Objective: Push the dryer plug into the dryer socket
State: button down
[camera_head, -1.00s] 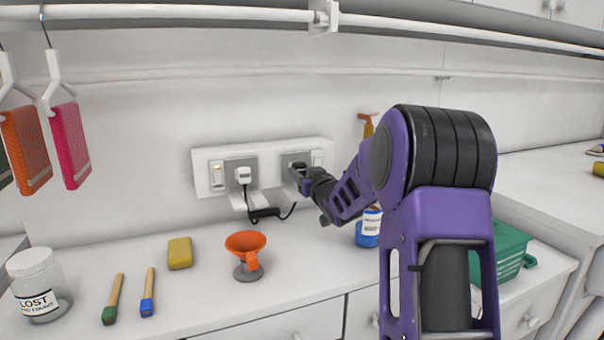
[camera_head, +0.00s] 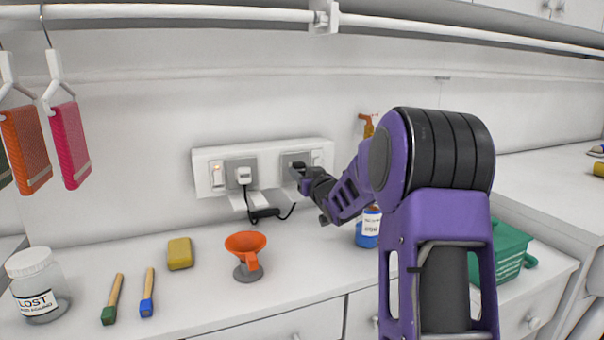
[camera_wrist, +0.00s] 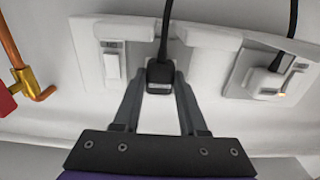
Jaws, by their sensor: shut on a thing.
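The black dryer plug (camera_wrist: 160,76) is between the two fingertips of my gripper (camera_wrist: 160,88) in the wrist view, with its cord running up out of view. My gripper (camera_head: 300,172) is shut on it, right in front of the right-hand grey socket plate (camera_head: 287,159) in the head view. The dryer socket's holes are hidden behind the plug and fingers. The plug is at or very close to the plate; I cannot tell how far in it sits.
A white plug (camera_head: 244,175) sits in the left socket, its black cord looping to the counter. A rocker switch (camera_wrist: 112,66) is beside the held plug. An orange funnel (camera_head: 246,243), a yellow sponge (camera_head: 180,253) and a blue-labelled bottle (camera_head: 368,228) stand on the counter.

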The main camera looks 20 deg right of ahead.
jog(key=shift+w, duration=0.35)
jog(key=shift+c, duration=1.9)
grip_release()
jog(key=s, duration=1.7)
jog(key=shift+s+d, duration=0.15)
jog(key=shift+d, duration=0.2)
jog(key=shift+r, duration=0.1)
